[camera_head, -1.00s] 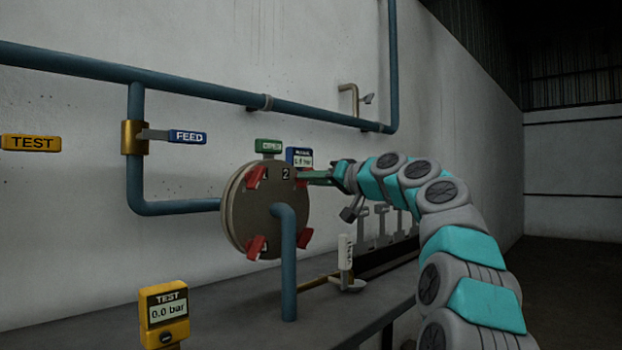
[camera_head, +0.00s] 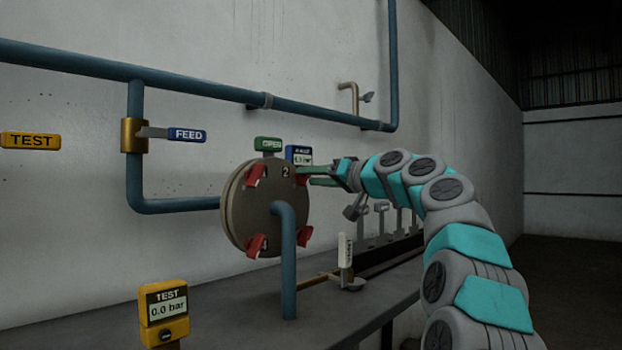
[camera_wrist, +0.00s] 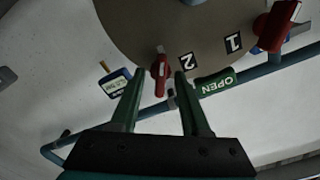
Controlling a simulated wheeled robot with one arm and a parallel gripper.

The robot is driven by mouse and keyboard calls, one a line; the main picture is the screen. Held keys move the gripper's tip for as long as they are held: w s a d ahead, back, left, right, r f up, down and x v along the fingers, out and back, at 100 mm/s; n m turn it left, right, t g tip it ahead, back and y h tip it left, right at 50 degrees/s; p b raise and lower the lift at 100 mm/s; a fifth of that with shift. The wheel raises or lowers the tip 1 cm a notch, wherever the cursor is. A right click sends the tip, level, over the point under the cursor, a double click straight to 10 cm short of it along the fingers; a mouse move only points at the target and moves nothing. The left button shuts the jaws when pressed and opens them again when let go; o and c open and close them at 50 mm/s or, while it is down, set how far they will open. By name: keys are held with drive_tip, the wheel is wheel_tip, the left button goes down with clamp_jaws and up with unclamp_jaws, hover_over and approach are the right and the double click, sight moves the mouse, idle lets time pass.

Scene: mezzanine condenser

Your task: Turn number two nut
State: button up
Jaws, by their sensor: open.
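The number two nut is a red winged nut (camera_wrist: 160,70) beside the "2" label (camera_wrist: 187,62) on the round condenser cover (camera_head: 270,235). In the head view it is mostly hidden at the cover's upper right. My gripper (camera_wrist: 158,77) is open, with its two green fingers pointing at the cover. In the wrist view, which is upside down, the red nut shows in the gap between the fingertips. Whether a finger touches it I cannot tell. In the head view my gripper (camera_head: 310,176) is at the cover's right edge.
Other red nuts include number one (camera_head: 256,174) and the lower left one (camera_head: 256,245). A blue pipe (camera_head: 289,265) rises before the cover. A green OPEN tag (camera_head: 268,144) and blue gauge (camera_head: 299,154) sit above. A yellow TEST gauge (camera_head: 164,310) reads 0.0 bar.

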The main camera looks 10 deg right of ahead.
drive_tip(key=b+v, duration=0.1)
drive_tip(key=v, duration=0.6)
idle(0.4)
